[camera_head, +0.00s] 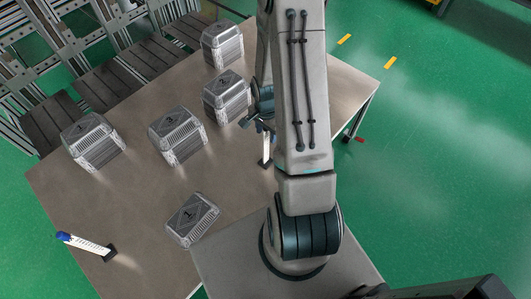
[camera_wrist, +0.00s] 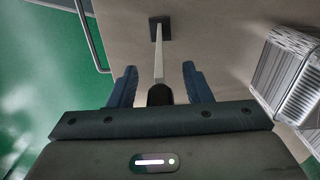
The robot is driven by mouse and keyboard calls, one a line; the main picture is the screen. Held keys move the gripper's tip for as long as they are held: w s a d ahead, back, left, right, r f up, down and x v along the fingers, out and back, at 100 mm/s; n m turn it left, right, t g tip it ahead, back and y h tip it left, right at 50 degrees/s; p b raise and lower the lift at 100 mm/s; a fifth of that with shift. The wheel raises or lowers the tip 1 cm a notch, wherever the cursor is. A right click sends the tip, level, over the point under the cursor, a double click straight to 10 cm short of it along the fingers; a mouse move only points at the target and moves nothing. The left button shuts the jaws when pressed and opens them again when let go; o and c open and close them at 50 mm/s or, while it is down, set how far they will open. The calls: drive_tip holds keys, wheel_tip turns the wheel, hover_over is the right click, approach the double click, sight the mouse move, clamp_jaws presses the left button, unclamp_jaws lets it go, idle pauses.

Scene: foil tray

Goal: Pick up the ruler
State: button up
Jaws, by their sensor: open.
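No thing is plainly marked as a ruler. A slim white upright bar (camera_head: 267,148) on a small dark base stands on the table beside my gripper (camera_head: 257,122). In the wrist view the white bar (camera_wrist: 158,52) runs from its dark base to a dark top end that lies between the two blue fingers of my gripper (camera_wrist: 159,70). The fingers are apart, with a visible gap on each side of the bar. My arm hides part of this area in the head view. A second white bar with a blue end (camera_head: 85,243) stands tilted-looking at the table's lower left.
Several grey ribbed boxes stand on the brown table (camera_head: 140,205); the nearest box (camera_head: 192,220) is left of my arm's base. One ribbed box (camera_wrist: 288,75) shows right of my gripper in the wrist view. Dark slatted racks (camera_head: 110,70) line the far left edge.

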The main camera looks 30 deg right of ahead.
drive_tip(key=shift+c, duration=0.4)
clamp_jaws()
drive_tip(key=shift+r, duration=0.15)
